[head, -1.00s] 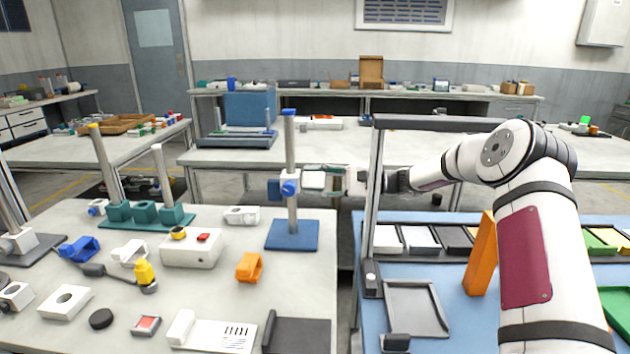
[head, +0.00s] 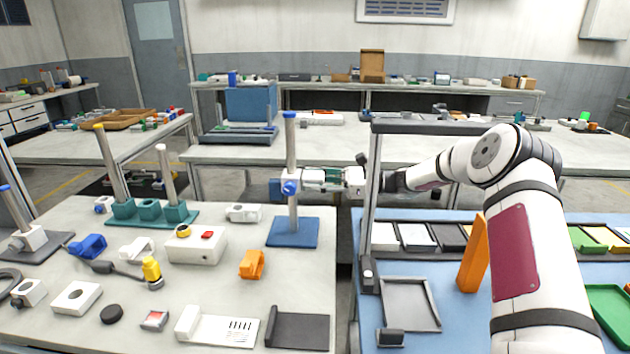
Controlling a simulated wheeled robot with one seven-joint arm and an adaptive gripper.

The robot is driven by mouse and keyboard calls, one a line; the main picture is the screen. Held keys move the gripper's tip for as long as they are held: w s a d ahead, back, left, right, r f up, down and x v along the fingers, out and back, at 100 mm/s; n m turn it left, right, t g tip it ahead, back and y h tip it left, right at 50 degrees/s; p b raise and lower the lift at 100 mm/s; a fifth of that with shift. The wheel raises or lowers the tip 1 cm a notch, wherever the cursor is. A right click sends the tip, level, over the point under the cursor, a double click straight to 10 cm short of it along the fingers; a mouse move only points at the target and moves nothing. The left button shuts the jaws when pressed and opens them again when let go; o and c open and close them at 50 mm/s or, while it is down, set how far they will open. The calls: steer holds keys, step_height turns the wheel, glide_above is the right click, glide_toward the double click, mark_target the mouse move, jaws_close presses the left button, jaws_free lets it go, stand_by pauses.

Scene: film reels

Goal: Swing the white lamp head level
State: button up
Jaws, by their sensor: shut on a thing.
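The white lamp head (head: 313,174) sits on the right side of a blue clamp (head: 289,187) on an upright metal post (head: 292,216) with a blue top. The post stands on a blue square base (head: 292,232). My gripper (head: 328,177) reaches in from the right and is shut on the lamp head, with its fingers over the head's right part. The head looks about level from this camera. The fingers and gripper body hide part of it, so its exact tilt is hard to tell.
A grey gantry frame (head: 371,210) stands just right of the post, with my arm passing behind its upright. An orange block (head: 473,254) stands on the blue table. A white box with buttons (head: 196,246) and an orange clamp (head: 252,264) lie left of the base.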

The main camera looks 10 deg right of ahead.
steer(key=shift+m, duration=0.6)
steer(key=o, duration=1.1)
steer(key=shift+o, duration=0.2)
steer(key=v, duration=1.2)
